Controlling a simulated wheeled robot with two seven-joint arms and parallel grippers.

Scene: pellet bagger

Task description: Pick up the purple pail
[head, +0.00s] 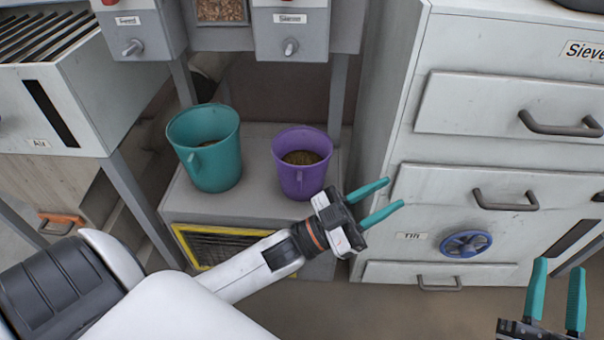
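My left gripper (386,198) is open and empty, just to the right of the pail and in front of the drawer cabinet. Its wrist slightly overlaps the pail's lower right edge in the picture; I cannot tell whether they touch. My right gripper (556,296) is open and empty at the lower right corner, well away from the pail, its wrist cut off by the frame edge.
A teal pail (217,165) stands left of the purple one on the grey platform (250,205). A white cabinet (480,150) with drawers and a blue handwheel (466,243) is on the right. Grey boxes with knobs (290,47) hang above the pails.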

